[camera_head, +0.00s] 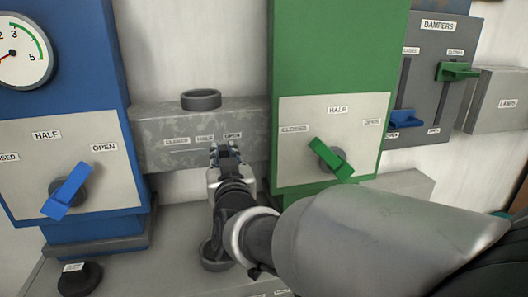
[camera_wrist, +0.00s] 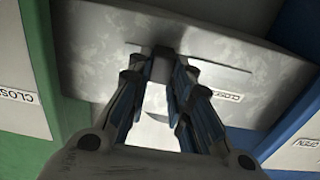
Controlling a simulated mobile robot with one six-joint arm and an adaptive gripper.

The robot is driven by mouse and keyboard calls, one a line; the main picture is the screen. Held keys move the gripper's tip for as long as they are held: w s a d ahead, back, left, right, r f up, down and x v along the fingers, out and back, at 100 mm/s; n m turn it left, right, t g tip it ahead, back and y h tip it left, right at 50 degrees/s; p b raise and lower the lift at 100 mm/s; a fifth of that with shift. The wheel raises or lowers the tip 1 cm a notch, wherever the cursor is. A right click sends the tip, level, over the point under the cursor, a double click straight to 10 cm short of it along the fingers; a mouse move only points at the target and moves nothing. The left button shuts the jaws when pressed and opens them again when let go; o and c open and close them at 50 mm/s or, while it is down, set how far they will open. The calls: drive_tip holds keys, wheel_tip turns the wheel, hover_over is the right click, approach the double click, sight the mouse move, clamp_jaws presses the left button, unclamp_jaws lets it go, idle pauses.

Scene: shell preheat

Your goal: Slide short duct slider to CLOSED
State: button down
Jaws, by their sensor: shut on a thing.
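The short duct (camera_head: 160,125) is a worn grey metal box between the blue and green cabinets. Its front carries the labels CLOSED, HALF and OPEN from left to right. My gripper (camera_head: 226,152) is at the OPEN end of the duct, just below that label. In the wrist view, which is turned over, my gripper (camera_wrist: 168,72) is shut on the dark slider knob (camera_wrist: 162,52). The knob sits near one end of the thin slot (camera_wrist: 220,65), away from the CLOSED label (camera_wrist: 225,95). In the head view the knob is hidden by the fingers.
The blue cabinet (camera_head: 65,115) with its blue lever (camera_head: 68,192) stands left. The green cabinet (camera_head: 335,60) with its green lever (camera_head: 332,158) stands close right of my gripper. A dark ring (camera_head: 201,98) lies on the duct. A dampers panel (camera_head: 432,75) is farther right.

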drive_tip(key=p, duration=0.1)
approach(177, 151)
drive_tip(key=x, duration=0.4)
drive_tip(key=shift+w+a, duration=0.15)
drive_tip(key=shift+w, duration=0.25)
drive_tip(key=c, duration=1.4)
unclamp_jaws()
drive_tip(key=shift+a, duration=0.1)
drive_tip(key=shift+c, duration=0.2)
drive_tip(key=v, duration=1.2)
